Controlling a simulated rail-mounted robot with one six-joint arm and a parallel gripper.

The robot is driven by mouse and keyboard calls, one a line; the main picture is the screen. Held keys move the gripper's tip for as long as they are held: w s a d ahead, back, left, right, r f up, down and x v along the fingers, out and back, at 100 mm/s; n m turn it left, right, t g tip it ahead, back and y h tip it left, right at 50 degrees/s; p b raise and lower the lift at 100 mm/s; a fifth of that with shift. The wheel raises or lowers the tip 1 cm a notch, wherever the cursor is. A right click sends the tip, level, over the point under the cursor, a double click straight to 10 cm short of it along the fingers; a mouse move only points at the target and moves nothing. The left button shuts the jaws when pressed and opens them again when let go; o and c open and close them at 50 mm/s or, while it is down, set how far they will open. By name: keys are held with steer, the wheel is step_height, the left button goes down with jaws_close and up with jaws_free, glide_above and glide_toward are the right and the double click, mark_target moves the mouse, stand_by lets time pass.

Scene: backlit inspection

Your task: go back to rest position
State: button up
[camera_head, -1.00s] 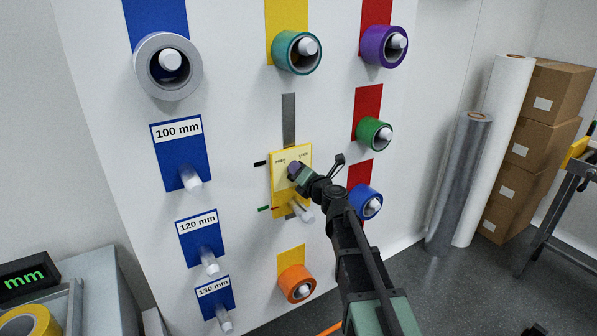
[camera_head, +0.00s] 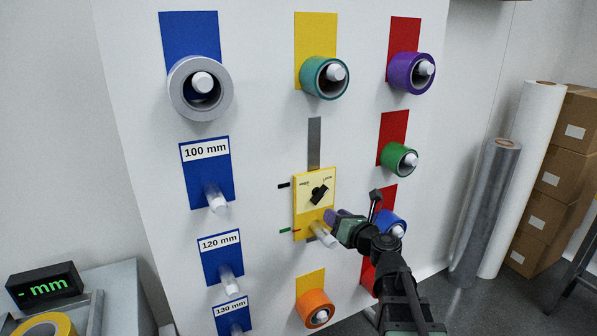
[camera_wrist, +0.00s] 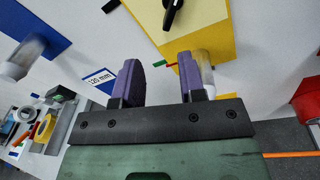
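My gripper (camera_head: 334,216) is in front of the lower part of the yellow plate (camera_head: 300,222), just below and right of the black knob (camera_head: 319,195). In the wrist view my gripper (camera_wrist: 158,78) has its two purple fingers well apart, with nothing between them. The knob also shows at the top of the wrist view (camera_wrist: 173,12), beyond the fingers. It slants on the plate with its upper end to the right. A white peg (camera_head: 323,235) sticks out from the plate's lower part, close to my gripper. In the wrist view it is partly behind the right finger.
The white board carries tape rolls on pegs, such as green (camera_head: 399,160), blue (camera_head: 391,225) and orange (camera_head: 315,309); the blue roll is partly behind my arm. Blue plates with bare pegs (camera_head: 217,202) are on the left. A mm display (camera_head: 44,285) stands lower left.

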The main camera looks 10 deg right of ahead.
steer(key=s+a+f+n+g+p, duration=0.15)
steer(key=s+f+n+g, duration=0.3)
steer(key=n, duration=0.65)
steer(key=s+a+f+n+g+p, duration=0.1)
steer(key=s+a+f+n+g, duration=0.3)
steer(key=n, duration=0.7)
steer(key=s+d+r+n+g+h+p, duration=0.1)
steer(key=s+d+n+g+h+p, duration=0.2)
steer(key=s+n, duration=0.9)
steer(key=n+g+h+p, duration=0.1)
steer(key=g+h+p, duration=0.2)
steer(key=g+h, duration=0.1)
steer(key=shift+s+d, duration=0.2)
steer(key=shift+s, duration=0.15)
steer(key=shift+r, duration=0.1)
